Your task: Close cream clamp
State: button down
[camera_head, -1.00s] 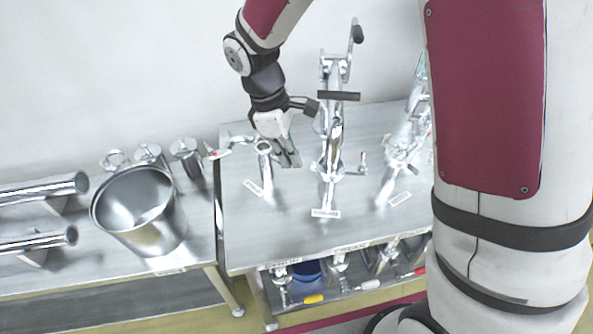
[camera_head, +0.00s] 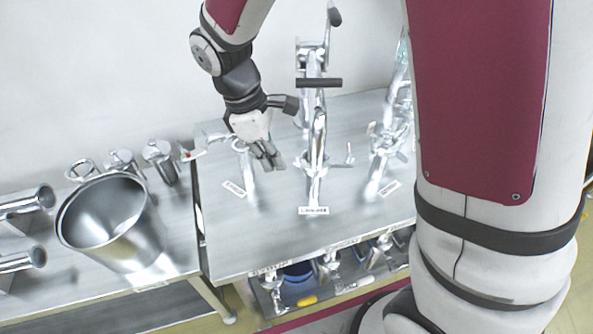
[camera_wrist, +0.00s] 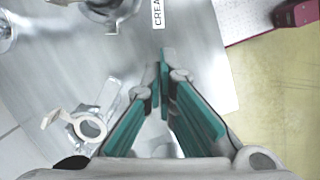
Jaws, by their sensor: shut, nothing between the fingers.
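My gripper (camera_head: 272,164) is shut and empty above the table, between the left and middle silver fittings. In the wrist view its green-padded fingers (camera_wrist: 165,62) meet at the tips. A white label beginning "CREA" (camera_wrist: 158,12) shows at the top of that view, with part of a silver clamp (camera_wrist: 112,10) beside it, cut off by the edge. This seems to be the middle fitting (camera_head: 316,158) in the head view, right of my gripper and apart from it. Its side handle (camera_head: 349,155) sticks out to the right. Whether the clamp is closed cannot be told.
A ring-shaped clamp (camera_wrist: 88,127) lies left of my fingers in the wrist view. The tall middle pipe carries a black crossbar (camera_head: 318,83). Another fitting (camera_head: 384,150) stands to the right. A metal bucket (camera_head: 105,215) stands on the left table. The front tabletop (camera_head: 260,240) is clear.

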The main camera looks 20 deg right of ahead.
jog(key=s+d+f+p, duration=0.1)
jog(key=s+d+f, duration=0.1)
jog(key=d+f, duration=0.2)
jog(key=shift+d+f, duration=0.25)
jog(key=shift+d, duration=0.15)
jog(key=shift+d, duration=0.1)
jog(key=shift+s+d+n+p, duration=0.15)
jog(key=shift+d+n+p, duration=0.3)
jog(key=shift+d+n, duration=0.15)
